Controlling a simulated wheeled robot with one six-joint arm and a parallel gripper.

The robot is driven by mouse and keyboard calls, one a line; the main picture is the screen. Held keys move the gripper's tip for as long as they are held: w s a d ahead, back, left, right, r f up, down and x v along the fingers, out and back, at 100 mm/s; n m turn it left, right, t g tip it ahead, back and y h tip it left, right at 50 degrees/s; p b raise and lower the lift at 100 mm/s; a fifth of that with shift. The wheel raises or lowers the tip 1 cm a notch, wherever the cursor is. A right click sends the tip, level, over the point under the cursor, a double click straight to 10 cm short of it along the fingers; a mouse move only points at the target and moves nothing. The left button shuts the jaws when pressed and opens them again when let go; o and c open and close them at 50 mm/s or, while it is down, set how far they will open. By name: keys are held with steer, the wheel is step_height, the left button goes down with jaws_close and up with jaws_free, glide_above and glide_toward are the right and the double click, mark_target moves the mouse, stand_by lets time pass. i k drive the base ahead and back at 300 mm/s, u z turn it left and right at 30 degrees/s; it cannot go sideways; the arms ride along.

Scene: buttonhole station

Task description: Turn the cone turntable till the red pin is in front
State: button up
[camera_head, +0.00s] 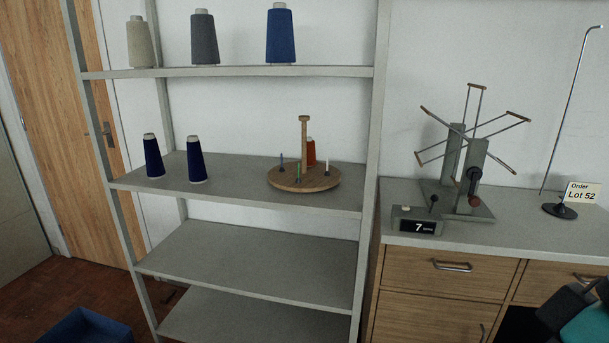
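The cone turntable (277,181) is a round wooden disc on the second shelf from the top, toward its right end. A wooden post (304,135) with a knob on top rises from its middle. A green-tipped pin (298,172) stands at the front, slightly left of the post. A blue-grey pin (281,163) is at the left and a white pin (327,167) at the right. I cannot make out my gripper.
Two navy cones (197,162) stand left on the same shelf (240,187). Shelf uprights flank it. A cabinet right of it bears a winder (470,175), a display box (417,227) and an order card (581,192). Dark and teal parts fill the bottom right corner.

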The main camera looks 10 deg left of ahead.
mark_target(296, 176)
steer(key=u, duration=0.95)
steer(key=i, duration=0.85)
steer(key=z, duration=0.35)
